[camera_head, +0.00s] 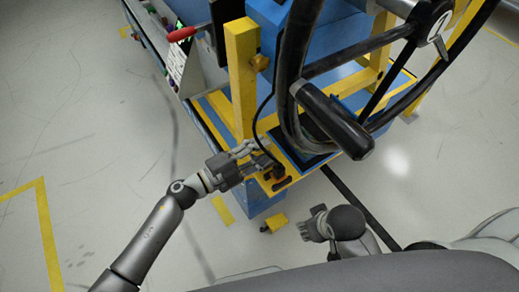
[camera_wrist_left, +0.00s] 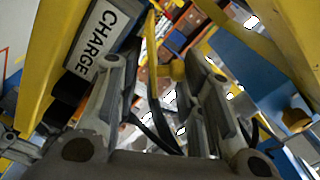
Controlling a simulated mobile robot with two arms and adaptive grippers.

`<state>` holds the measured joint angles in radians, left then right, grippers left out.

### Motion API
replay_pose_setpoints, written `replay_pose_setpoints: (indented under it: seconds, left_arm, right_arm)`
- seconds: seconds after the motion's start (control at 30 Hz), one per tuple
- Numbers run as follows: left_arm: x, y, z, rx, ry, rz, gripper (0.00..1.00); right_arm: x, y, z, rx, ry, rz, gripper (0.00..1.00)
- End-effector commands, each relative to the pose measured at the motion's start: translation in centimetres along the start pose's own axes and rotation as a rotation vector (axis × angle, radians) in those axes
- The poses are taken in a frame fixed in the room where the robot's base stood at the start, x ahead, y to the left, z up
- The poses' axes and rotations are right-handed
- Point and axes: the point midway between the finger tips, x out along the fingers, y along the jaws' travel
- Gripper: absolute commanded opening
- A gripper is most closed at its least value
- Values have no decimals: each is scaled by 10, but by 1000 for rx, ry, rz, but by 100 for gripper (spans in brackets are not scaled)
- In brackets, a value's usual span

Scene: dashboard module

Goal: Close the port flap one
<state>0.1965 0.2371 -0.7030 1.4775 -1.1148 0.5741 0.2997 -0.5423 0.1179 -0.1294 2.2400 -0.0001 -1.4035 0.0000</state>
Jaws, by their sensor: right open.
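My left gripper (camera_head: 262,154) is at the near yellow and blue edge of the dashboard module, beside the foot of a yellow post (camera_head: 241,80). In the left wrist view its two fingers (camera_wrist_left: 160,85) stand apart, with a thin cable between or behind them. A box face labelled CHARGE (camera_wrist_left: 97,40) is to the left of the fingers. I cannot clearly pick out port flap one or tell whether it is open. A small orange and black part (camera_head: 278,178) sits on the module's edge just below the left fingers. My right gripper (camera_head: 312,225) is open and empty, low and away from the module.
A black steering wheel (camera_head: 290,80) with a thick handle (camera_head: 333,120) overhangs the module to the right of my left gripper. A red lever (camera_head: 190,34) is at the upper left. A yellow piece (camera_head: 274,222) is below the edge. The grey floor at left is clear.

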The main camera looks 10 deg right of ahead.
Motion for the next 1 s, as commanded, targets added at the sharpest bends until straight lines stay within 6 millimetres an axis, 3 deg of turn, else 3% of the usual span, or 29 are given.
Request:
replay_pose_setpoints:
  seconds: [0.37, 0.8, 1.0]
  left_arm:
    - [-6, 10, 0, -8, 0, 15, 41]
    - [-68, 5, 1, -4, -3, 8, 41]
    - [-80, 2, 0, -2, -1, 3, 41]
  right_arm:
    - [1, -2, 0, 0, -1, -4, 44]
    - [1, -2, 1, 2, -2, -3, 44]
    - [1, -2, 1, 2, -2, -3, 44]
